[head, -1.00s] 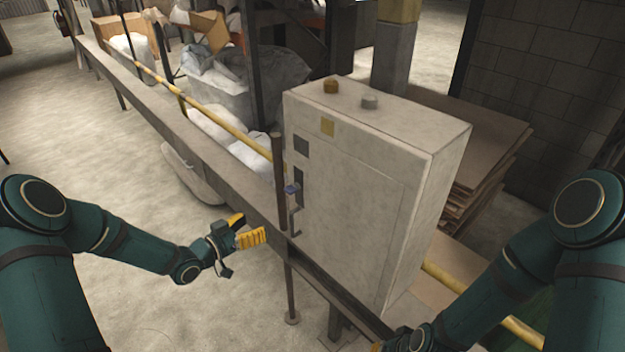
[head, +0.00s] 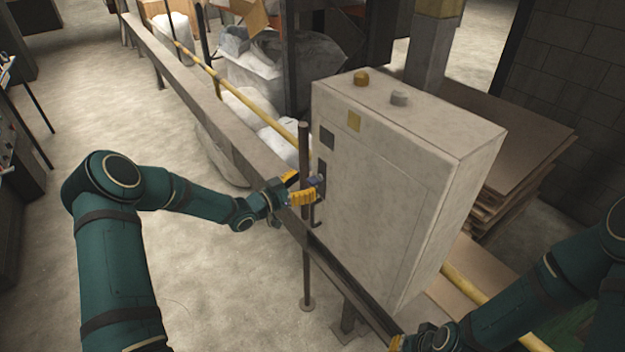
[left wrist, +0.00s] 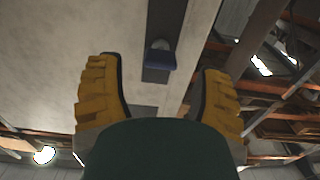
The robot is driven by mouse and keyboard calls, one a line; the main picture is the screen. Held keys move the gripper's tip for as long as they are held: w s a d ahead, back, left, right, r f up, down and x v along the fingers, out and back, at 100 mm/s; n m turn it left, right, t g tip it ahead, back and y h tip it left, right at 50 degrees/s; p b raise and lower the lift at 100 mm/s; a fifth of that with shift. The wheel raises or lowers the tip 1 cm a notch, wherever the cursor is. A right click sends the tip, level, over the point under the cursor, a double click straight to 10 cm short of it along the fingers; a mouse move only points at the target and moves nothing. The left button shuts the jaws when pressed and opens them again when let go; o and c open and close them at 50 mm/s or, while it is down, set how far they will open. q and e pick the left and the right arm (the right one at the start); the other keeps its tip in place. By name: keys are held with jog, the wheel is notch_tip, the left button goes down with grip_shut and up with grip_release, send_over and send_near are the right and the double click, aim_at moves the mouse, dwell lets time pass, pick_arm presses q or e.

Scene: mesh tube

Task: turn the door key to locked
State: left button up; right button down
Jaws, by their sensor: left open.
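The door key (head: 317,181) is a small blue-purple piece at the dark lock plate (head: 321,171) on the left edge of the grey cabinet's door (head: 370,190). In the left wrist view the blue key (left wrist: 160,60) sits on the dark plate, between and beyond my fingertips. My left gripper (head: 299,187) is open with yellow fingers, close to the key at the cabinet's left edge. I cannot tell if it touches. The fingers partly cover the key in the head view. My right gripper (head: 397,343) shows only in part at the bottom edge.
A thin upright post (head: 305,240) stands just left of the cabinet, close to my left gripper. A door handle (head: 317,215) hangs below the lock. A yellow rail (head: 235,92) runs behind. Stacked boards (head: 510,150) lie at right. Open floor (head: 230,290) is at left.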

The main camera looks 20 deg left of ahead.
aim_at(309, 182)
pick_arm(q)
jog(key=shift+x, duration=1.6)
grip_shut()
